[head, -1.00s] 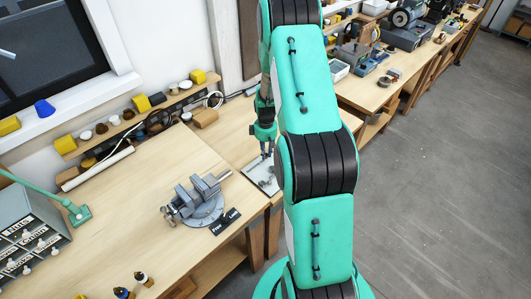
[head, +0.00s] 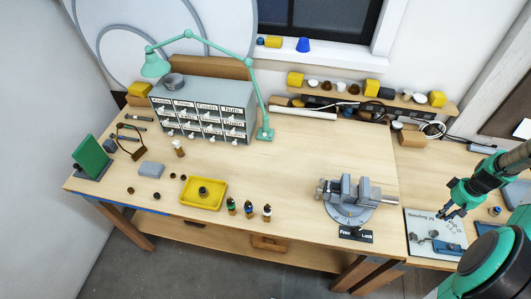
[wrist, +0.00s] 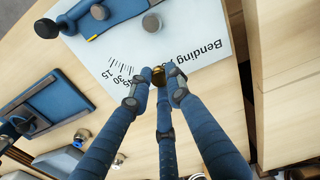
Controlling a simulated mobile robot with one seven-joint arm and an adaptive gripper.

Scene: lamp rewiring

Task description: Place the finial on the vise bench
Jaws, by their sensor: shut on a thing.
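My gripper (head: 448,213) is at the right of the head view, above the bending plate on the right-hand bench. In the wrist view its blue fingers (wrist: 160,82) are closed around a small dark and brass-coloured piece, the finial (wrist: 159,75); the fingers hide part of it. I cannot make out the finial in the head view. The vise bench (head: 300,165) is the large wooden table left of my gripper. A grey vise (head: 352,194) on a round base stands near its right end, with a black "Free / Lock" plate (head: 356,234) in front.
The white bending plate (head: 428,222) lies below my gripper. On the vise bench stand a drawer cabinet (head: 203,108), a green lamp (head: 265,128), a yellow tray (head: 203,207) and several small bottles (head: 249,208). Bare wood shows between cabinet and vise.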

